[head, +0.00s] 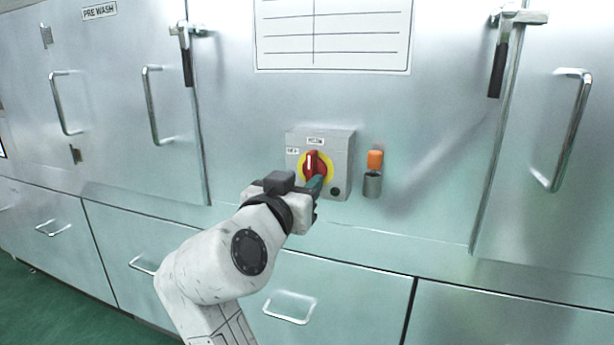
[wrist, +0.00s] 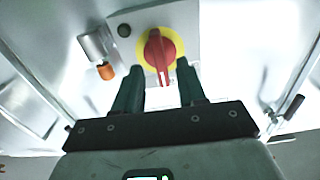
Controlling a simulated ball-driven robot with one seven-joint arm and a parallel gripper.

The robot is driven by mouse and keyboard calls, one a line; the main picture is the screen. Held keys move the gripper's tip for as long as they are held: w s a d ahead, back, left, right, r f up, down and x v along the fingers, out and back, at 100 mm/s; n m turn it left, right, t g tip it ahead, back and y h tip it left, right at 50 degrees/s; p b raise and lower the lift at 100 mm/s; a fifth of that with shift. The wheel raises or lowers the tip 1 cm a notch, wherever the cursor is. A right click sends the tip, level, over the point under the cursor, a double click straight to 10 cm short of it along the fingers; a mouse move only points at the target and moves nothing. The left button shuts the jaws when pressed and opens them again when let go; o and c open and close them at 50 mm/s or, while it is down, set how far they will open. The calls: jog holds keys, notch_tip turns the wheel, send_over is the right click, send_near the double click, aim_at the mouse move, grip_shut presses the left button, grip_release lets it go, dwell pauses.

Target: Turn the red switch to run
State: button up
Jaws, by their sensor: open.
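The red switch (head: 313,163) is a rotary knob on a yellow disc, set in a grey box on the metal cabinet front. Its white pointer mark stands about upright in the head view. In the wrist view the red switch (wrist: 159,49) shows upside down, its marked end toward my gripper. My gripper (head: 316,186) is just in front of the box at the switch's lower side, and its fingers partly cover that area. In the wrist view my gripper (wrist: 160,82) is open, with a dark green finger on either side below the knob. Nothing is between the fingers except the view of the knob's end; contact cannot be told.
The grey box (head: 343,155) has small labels, too small to read, and a dark round button (head: 335,191). An orange-topped cylinder (head: 374,160) is mounted right of it. Door handles (head: 572,130) and latches (head: 188,55) project from the cabinet. A blank ruled sheet (head: 333,35) hangs above.

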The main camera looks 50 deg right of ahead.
jog(key=v, duration=0.7)
dwell(0.4)
jog(key=s+d+f+n+y, duration=0.1)
jog(key=s+f+n+y, duration=0.3)
jog(key=f, duration=1.1)
jog(key=s+d+f+n+y, duration=0.15)
jog(key=f+n+y, duration=0.35)
jog(key=f, duration=1)
jog(key=s+a+f+n+g+y, duration=0.2)
jog(key=s+a+f+g+y, duration=0.15)
jog(key=s+f, duration=0.45)
jog(key=s+a+f+n+g+y, duration=0.2)
jog(key=s+a+f+n+y, duration=0.15)
jog(key=s+f, duration=0.45)
notch_tip(320, 180, up, 23)
jog(key=s+p, duration=0.1)
jog(key=p, duration=2.2)
jog(key=shift+a+m+y, duration=0.2)
jog(key=shift+m+y, duration=0.15)
jog(key=shift+y, duration=0.05)
